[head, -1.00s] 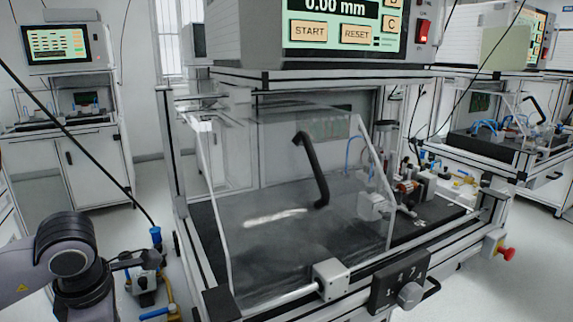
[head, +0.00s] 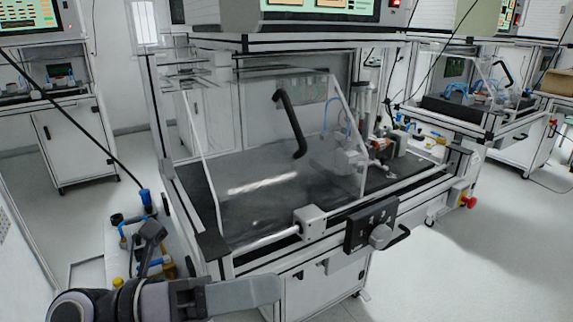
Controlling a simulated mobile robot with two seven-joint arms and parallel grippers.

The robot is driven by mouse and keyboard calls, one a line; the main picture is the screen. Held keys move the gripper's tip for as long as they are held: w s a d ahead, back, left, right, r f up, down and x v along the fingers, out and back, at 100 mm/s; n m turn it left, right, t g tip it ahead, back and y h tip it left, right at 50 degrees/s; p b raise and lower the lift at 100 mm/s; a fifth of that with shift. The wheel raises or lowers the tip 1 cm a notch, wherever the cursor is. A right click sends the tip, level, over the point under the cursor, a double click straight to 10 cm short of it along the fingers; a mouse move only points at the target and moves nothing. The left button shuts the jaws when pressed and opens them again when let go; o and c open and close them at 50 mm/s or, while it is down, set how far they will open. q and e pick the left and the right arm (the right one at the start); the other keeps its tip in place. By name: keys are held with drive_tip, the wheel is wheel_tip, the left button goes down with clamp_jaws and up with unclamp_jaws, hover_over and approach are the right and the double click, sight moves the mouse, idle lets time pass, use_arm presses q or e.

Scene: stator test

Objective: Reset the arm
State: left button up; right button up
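My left arm comes in at the bottom left of the head view, and its gripper (head: 245,291) points to the right, low in front of the test bench. I see it from the side as one grey shape, so I cannot tell whether its fingers are apart. Nothing shows in it. My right arm and gripper are out of view. The test bench (head: 212,245) has a clear tilted cover (head: 255,130) with a black handle (head: 290,125), and the cover appears closed.
A black control box (head: 371,226) with a knob and a red button (head: 468,202) are on the bench's front. Blue and yellow fittings (head: 147,203) stand left of the bench. More benches are behind at both sides. The floor at the right (head: 480,265) is clear.

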use_arm(q)
drive_tip(key=w+a+r+n+t+y, duration=0.2)
drive_tip(key=w+a+n+t, duration=0.15)
drive_tip(key=n+t, duration=0.5)
drive_tip(key=w+a+r+n+t+y, duration=0.2)
drive_tip(key=a+n+t, duration=0.2)
drive_tip(key=n+t, duration=0.45)
drive_tip(key=w+a+f+n+g+y, duration=0.25)
drive_tip(key=a+f+n+y, duration=0.65)
drive_tip(key=f+n+y, duration=0.6)
drive_tip(key=s+a+f+n+g+y, duration=0.1)
drive_tip(key=s+a+f+n+g, duration=0.3)
drive_tip(key=s+f+n+g, duration=0.4)
drive_tip(key=s+d+f+n+g+h, duration=0.1)
drive_tip(key=s+f+g, duration=0.5)
drive_tip(key=s+f, duration=0.5)
drive_tip(key=w+d+r+t+h+p, duration=0.2)
drive_tip(key=w+t+p, duration=0.3)
drive_tip(key=p, duration=0.5)
drive_tip(key=shift+w+d+r+t, duration=0.2)
drive_tip(key=shift+d+t, duration=0.2)
drive_tip(key=shift+t, duration=0.55)
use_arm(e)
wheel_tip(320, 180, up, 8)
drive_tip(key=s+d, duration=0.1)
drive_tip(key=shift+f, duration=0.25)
